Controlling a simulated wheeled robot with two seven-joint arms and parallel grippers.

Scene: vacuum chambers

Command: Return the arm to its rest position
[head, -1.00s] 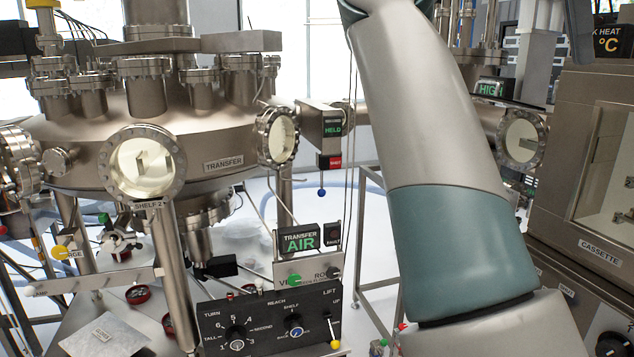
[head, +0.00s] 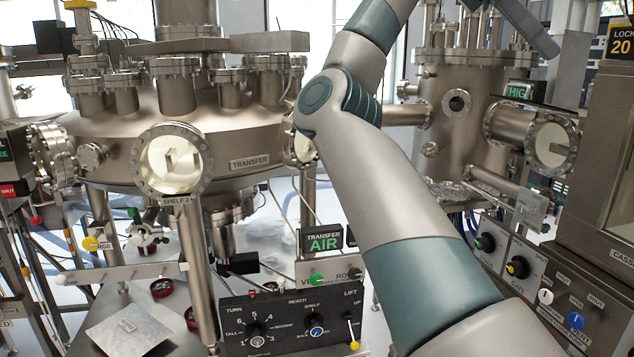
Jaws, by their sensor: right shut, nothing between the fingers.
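My right arm (head: 400,200) rises from the bottom right, bends at an elbow (head: 335,100) in the middle and runs up out of the top edge. My left arm and gripper are not in view.
The transfer chamber (head: 125,130) stands at the left, partly behind my elbow. Below it is a control panel (head: 270,330) with knobs and a yellow-tipped lever. Another chamber (head: 465,120) and a cassette cabinet (head: 612,170) stand at the right.

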